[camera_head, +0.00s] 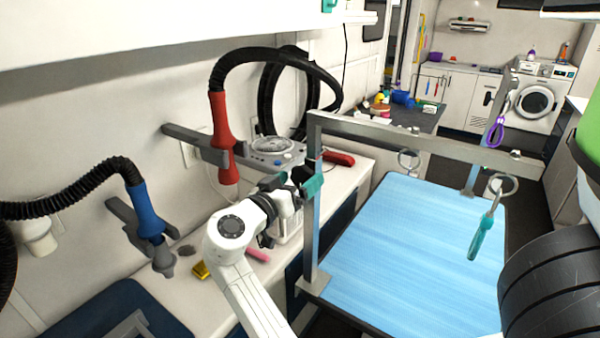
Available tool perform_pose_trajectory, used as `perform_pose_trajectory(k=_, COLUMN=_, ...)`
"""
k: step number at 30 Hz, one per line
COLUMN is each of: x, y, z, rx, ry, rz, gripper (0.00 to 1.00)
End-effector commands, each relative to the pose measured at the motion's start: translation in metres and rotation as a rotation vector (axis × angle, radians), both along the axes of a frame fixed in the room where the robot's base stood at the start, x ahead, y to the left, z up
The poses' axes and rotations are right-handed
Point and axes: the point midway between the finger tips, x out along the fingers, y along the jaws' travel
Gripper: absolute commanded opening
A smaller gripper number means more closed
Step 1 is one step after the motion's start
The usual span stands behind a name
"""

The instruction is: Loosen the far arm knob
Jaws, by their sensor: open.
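The grooming arm is a grey metal frame over the blue table (410,245), with a near post (312,235), a crossbar (420,142) and a far post (488,140). A teal clamp-like piece (312,186) sits on the near post. My gripper (288,193) is open, left of the near post and close to the teal piece. Its fingertips are small and partly hidden, and contact is unclear.
Red (221,130) and blue (147,212) dryer nozzles hang on the left wall. The counter (215,295) holds small items. The blue tabletop is clear.

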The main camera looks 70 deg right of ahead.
Motion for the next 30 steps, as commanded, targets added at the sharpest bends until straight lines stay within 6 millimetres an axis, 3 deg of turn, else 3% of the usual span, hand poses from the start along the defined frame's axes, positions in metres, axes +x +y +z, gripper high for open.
perform_pose_trajectory(k=6, x=-0.004, y=-0.016, z=0.000, rx=0.001, ry=0.001, rz=0.000, gripper=0.93)
perform_pose_trajectory(k=15, x=-0.004, y=-0.018, z=-0.001, rx=0.001, ry=0.000, rz=0.001, gripper=0.93)
perform_pose_trajectory(k=30, x=-0.004, y=-0.017, z=0.000, rx=0.001, ry=0.000, rz=0.001, gripper=0.46)
